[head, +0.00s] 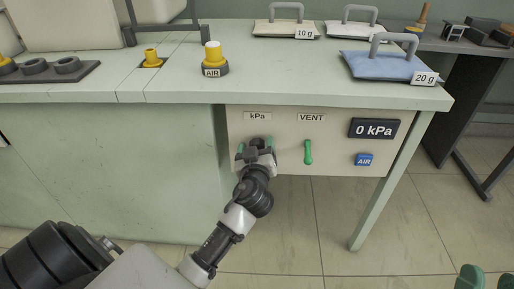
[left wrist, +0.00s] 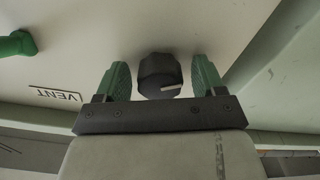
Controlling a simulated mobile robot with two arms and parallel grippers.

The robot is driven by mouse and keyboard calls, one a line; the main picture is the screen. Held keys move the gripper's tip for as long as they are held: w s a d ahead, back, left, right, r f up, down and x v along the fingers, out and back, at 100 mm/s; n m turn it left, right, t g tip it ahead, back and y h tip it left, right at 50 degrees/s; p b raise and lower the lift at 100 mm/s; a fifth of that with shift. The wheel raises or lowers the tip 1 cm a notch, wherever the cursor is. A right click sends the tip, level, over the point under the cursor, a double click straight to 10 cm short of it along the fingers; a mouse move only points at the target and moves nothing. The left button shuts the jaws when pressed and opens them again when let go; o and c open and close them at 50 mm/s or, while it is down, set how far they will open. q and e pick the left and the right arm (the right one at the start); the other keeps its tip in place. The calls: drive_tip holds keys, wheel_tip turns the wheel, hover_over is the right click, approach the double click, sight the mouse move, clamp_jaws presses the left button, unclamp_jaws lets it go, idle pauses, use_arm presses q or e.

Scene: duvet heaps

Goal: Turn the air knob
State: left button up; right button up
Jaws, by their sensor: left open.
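A black round knob (left wrist: 158,76) with a pale pointer line sits on the cream panel (head: 284,166), under the kPa label (head: 257,116). My left gripper (head: 256,152) is at the panel there. In the left wrist view, the green fingers of my left gripper (left wrist: 158,82) stand on either side of the knob, open, with a visible gap on each side. In the head view the gripper mostly hides the knob. The readout (head: 374,129) shows 0 kPa. Green tips of my right gripper (head: 490,281) show at the bottom right corner, partly cut off.
A green VENT lever (head: 308,152) hangs right of the knob, with a blue AIR button (head: 364,160) farther right. On the bench top stand a yellow AIR fitting (head: 214,58) and labelled bags with handles, one blue (head: 384,66). The floor below the panel is clear.

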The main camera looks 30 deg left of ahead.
use_arm(q)
drive_tip(key=c, duration=0.9)
